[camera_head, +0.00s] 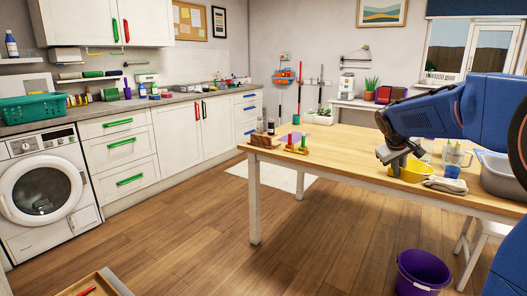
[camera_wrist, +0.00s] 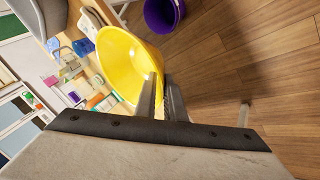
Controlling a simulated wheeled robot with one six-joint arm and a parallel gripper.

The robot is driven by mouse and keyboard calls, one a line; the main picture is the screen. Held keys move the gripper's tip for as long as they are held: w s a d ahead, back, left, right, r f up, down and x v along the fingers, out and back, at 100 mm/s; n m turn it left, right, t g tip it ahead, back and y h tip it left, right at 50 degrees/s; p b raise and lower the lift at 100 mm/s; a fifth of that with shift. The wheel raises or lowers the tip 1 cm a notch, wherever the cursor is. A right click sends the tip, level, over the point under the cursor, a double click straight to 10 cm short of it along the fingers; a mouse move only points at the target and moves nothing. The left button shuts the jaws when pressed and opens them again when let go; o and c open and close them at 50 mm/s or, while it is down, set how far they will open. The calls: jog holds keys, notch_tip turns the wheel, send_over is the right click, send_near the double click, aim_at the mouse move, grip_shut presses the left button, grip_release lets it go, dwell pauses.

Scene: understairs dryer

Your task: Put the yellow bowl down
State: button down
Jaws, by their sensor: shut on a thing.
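The yellow bowl (camera_head: 413,173) is at the front right part of the wooden table (camera_head: 335,160). My gripper (camera_head: 396,163) is shut on its left rim from above. In the wrist view the bowl (camera_wrist: 122,58) fills the upper middle, and its rim runs in between the two fingers of my gripper (camera_wrist: 160,98). The bowl's inside looks empty there. I cannot tell whether its base touches the tabletop or hangs just above it.
A folded cloth (camera_head: 446,185) and a blue cup (camera_head: 452,171) are close to the bowl's right. A grey tub (camera_head: 502,176) stands at the table's right end. A purple bucket (camera_head: 423,271) is on the floor. The tabletop left of the bowl is largely clear.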

jog(key=w+a+f+m, duration=0.1)
jog(key=w+a+f, duration=0.25)
jog(key=f, duration=0.75)
jog(key=w+a+f+m+g+h, duration=0.15)
jog(key=a+f, duration=0.25)
jog(key=f, duration=0.7)
jog(key=w+a+f, duration=0.3)
jog(key=a+f, duration=0.1)
jog(key=f, duration=0.7)
jog(key=s+a+f, duration=0.1)
jog(key=a+f, duration=0.2)
jog(key=f, duration=0.4)
jog(key=s+a+f, duration=0.1)
jog(key=a+f, duration=0.2)
jog(key=f, duration=0.4)
jog(key=s+f, duration=0.6)
jog(key=f, duration=0.2)
jog(key=shift+s+a+f+m, duration=0.15)
jog(key=shift+s+f+m, duration=0.1)
jog(key=shift+f+m, duration=0.15)
jog(key=shift+y, duration=0.25)
